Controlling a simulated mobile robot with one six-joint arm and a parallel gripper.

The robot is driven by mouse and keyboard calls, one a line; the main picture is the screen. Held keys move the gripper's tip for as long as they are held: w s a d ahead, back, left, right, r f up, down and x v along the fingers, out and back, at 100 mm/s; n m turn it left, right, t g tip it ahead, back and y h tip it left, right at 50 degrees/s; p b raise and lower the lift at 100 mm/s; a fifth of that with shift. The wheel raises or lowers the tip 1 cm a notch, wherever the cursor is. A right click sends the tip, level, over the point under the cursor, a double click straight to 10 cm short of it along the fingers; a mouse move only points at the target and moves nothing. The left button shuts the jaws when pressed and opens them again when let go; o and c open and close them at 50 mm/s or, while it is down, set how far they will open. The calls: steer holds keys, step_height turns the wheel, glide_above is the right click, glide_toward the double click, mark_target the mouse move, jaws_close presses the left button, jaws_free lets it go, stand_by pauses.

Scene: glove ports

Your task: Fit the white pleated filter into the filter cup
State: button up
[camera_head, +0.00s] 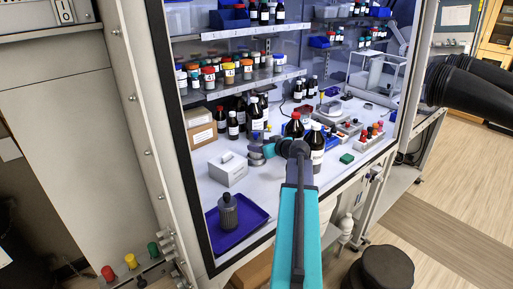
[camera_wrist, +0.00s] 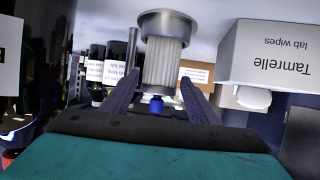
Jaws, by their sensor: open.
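The white pleated filter (camera_wrist: 165,62) shows in the wrist view, with a round metal rim at its picture-top end and a small blue piece (camera_wrist: 156,104) below it. My gripper (camera_wrist: 160,80) is open, with one dark finger to each side of the filter's lower part. I see a gap on the left; I cannot tell whether the right finger touches. In the head view my gripper (camera_head: 261,152) is over the bench, right of the wipes box. A dark grey cylinder with a narrower top (camera_head: 228,214) stands on the blue tray (camera_head: 258,214); I cannot tell whether it is the filter cup.
The white lab wipes box (camera_head: 228,171) is close left of my gripper; it also shows in the wrist view (camera_wrist: 265,55). Dark bottles (camera_head: 316,145) stand close on the right and behind. Shelves of jars (camera_head: 230,70) hang above. Some bench between box and tray is clear.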

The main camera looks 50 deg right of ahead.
steer(key=b+v, duration=0.2)
steer(key=v, duration=0.7)
steer(key=shift+w, duration=0.1)
stand_by(0.8)
